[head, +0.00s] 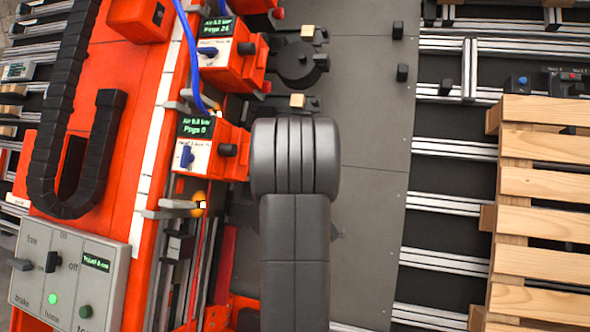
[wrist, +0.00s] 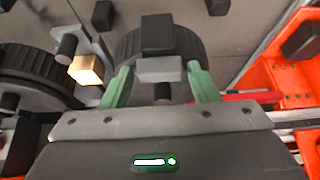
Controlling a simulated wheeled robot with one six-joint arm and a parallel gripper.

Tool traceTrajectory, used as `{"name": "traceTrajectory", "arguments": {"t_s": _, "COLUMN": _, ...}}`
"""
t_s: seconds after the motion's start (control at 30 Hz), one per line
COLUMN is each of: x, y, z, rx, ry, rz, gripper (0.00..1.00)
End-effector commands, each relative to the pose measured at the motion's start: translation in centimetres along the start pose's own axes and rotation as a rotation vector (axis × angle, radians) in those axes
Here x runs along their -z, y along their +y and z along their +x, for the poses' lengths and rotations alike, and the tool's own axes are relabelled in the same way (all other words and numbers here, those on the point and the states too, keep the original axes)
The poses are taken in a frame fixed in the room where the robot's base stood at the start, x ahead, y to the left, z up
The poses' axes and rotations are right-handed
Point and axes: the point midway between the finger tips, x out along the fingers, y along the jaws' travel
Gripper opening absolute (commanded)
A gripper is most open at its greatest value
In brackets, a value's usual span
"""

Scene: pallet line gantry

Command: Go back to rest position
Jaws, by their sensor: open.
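My gripper (wrist: 162,84) shows in the wrist view with its two green fingers spread apart. A dark round ribbed part with a black block and a light grey block (wrist: 160,69) lies in line with the gap between the fingers. I cannot tell whether the fingers touch it. In the head view my dark grey arm covers the middle of the picture and hides my gripper.
Orange units with small screens (head: 209,140) stand left of my arm, with a blue hose (head: 190,45) above. A grey control box (head: 68,278) is at lower left. Grey floor plate (head: 375,170) is mostly clear.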

Motion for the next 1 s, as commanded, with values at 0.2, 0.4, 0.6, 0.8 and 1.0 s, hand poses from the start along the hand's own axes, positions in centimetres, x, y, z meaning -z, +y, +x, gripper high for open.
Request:
{"name": "traceTrajectory", "arguments": {"t_s": 0.2, "x": 0.0, "y": 0.0, "z": 0.1, "rx": -0.003, "ry": 0.0, "rz": 0.004, "gripper": 0.55}}
{"name": "traceTrajectory", "arguments": {"t_s": 0.4, "x": 0.0, "y": 0.1, "z": -0.1, "rx": -0.002, "ry": 0.0, "rz": 0.004, "gripper": 0.55}}
{"name": "traceTrajectory", "arguments": {"t_s": 0.6, "x": 0.0, "y": 0.2, "z": -2.1, "rx": -0.001, "ry": -0.001, "rz": 0.0, "gripper": 0.55}}
{"name": "traceTrajectory", "arguments": {"t_s": 0.8, "x": 0.0, "y": 0.3, "z": -6.0, "rx": -0.001, "ry": -0.001, "rz": -0.001, "gripper": 0.55}}
{"name": "traceTrajectory", "arguments": {"t_s": 1.0, "x": 0.0, "y": 0.3, "z": -10.0, "rx": -0.001, "ry": -0.002, "rz": 0.0, "gripper": 0.55}}
